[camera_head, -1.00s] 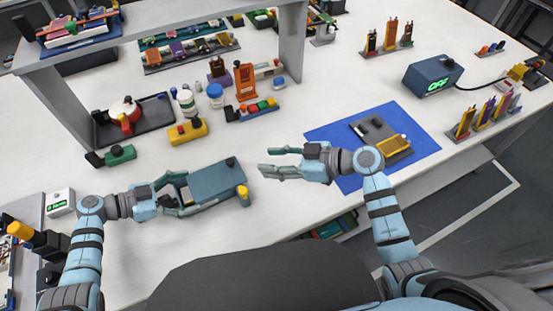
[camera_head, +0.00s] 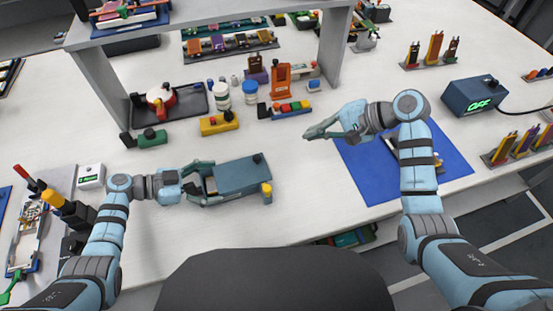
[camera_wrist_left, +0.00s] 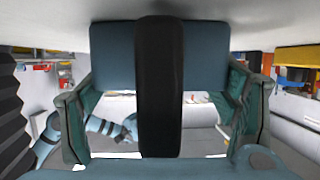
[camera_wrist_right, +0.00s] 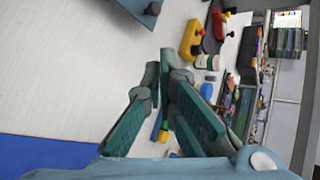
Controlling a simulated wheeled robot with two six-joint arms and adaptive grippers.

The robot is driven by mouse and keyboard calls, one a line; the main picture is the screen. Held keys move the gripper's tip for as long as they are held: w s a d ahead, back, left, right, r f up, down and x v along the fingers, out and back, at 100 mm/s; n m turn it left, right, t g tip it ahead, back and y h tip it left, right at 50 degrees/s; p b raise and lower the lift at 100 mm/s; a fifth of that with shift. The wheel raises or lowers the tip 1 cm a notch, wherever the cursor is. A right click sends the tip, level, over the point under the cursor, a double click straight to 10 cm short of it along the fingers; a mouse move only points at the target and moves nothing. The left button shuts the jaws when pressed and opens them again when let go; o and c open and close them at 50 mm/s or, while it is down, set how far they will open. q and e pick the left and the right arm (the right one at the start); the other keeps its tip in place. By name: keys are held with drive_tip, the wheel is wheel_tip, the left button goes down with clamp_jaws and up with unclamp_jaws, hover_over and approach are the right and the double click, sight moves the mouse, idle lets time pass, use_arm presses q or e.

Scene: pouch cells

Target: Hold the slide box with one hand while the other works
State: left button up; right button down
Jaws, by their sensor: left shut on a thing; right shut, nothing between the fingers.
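The slide box (camera_head: 243,175) is a blue-grey box with a small dark knob near one corner, lying on the white table at centre left. My left gripper (camera_head: 207,186) is shut on its left end, with a finger along each side. In the left wrist view the box (camera_wrist_left: 112,55) fills the space between the fingers, behind a wide black vertical band. My right gripper (camera_head: 308,132) is shut and empty above the table, to the right of the box and apart from it. In the right wrist view its fingers (camera_wrist_right: 166,75) come close together with nothing held.
A yellow-topped cylinder (camera_head: 266,190) stands by the box's near right corner. A blue mat (camera_head: 445,160) lies under my right arm. A meter reading OFF (camera_head: 475,97) is at right.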

sight(248, 170)
drive_tip(key=a+f+m, duration=0.2)
drive_tip(key=f+m, duration=0.1)
drive_tip(key=m, duration=0.1)
drive_tip(key=s+a+f+m+g, duration=0.1)
drive_tip(key=f+m, duration=0.2)
drive_tip(key=m, duration=0.1)
drive_tip(key=a+f+m+g+h, duration=0.1)
drive_tip(key=a+f+m, duration=0.1)
drive_tip(key=f+m, duration=0.1)
drive_tip(key=shift+s+a+f+m, duration=0.2)
drive_tip(key=shift+s+a+m, duration=0.2)
drive_tip(key=shift+m, duration=0.3)
drive_tip(key=a, duration=0.3)
drive_tip(key=shift+w+a+f, duration=0.15)
drive_tip(key=shift+w+a, duration=0.05)
drive_tip(key=shift+w, duration=0.15)
drive_tip(key=shift+a, duration=0.35)
drive_tip(key=a, duration=0.2)
drive_tip(key=s+a, duration=0.1)
drive_tip(key=a, duration=0.1)
drive_tip(key=shift+s+a, duration=0.15)
drive_tip(key=shift+a, duration=0.05)
